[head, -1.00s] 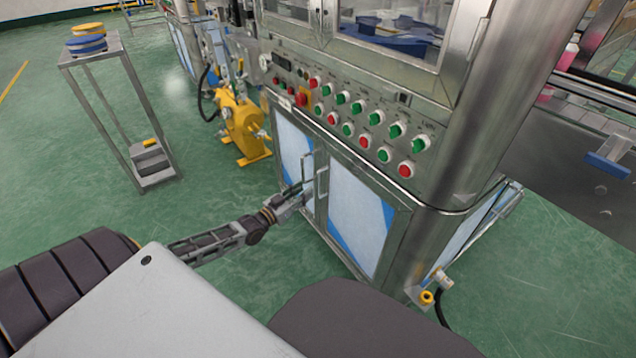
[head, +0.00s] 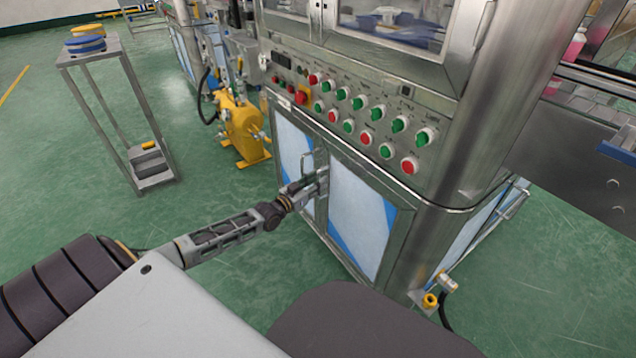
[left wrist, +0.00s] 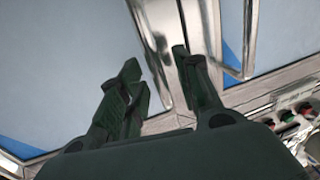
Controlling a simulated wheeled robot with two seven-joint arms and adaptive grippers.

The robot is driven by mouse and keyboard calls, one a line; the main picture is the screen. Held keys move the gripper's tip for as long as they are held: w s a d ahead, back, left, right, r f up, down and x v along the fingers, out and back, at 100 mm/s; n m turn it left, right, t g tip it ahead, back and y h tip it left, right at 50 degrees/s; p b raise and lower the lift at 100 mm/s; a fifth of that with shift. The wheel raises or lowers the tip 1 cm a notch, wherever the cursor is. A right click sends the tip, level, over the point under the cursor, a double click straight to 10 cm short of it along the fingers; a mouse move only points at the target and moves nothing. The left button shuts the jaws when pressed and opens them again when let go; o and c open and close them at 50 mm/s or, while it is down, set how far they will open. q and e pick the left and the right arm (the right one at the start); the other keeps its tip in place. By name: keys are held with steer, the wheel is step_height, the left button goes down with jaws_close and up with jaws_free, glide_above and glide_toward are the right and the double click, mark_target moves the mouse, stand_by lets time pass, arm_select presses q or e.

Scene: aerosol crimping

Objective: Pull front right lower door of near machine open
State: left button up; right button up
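The near machine's front right lower door (head: 362,215) is shut, a pale blue panel with darker blue corners in a steel frame. My left gripper (head: 318,182) is at this door's inner edge and partly hides its handle in the head view. In the left wrist view, which looks upside down, the door (left wrist: 65,65) fills the left side. Its bar handle (left wrist: 155,50) stands between the two spread fingers of my left gripper (left wrist: 155,65). I see no clear grip on the bar. My right gripper is not in view.
The front left lower door (head: 292,150) is shut, with its own handle (head: 306,168) close beside my gripper. A button panel (head: 350,110) lies above the doors. A yellow pump-like unit (head: 242,130) and a steel stand (head: 125,115) are to the left. Green floor is clear in front.

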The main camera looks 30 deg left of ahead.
arm_select(q)
steer(key=shift+w+d, duration=0.15)
steer(key=shift+w, duration=0.35)
jaws_close()
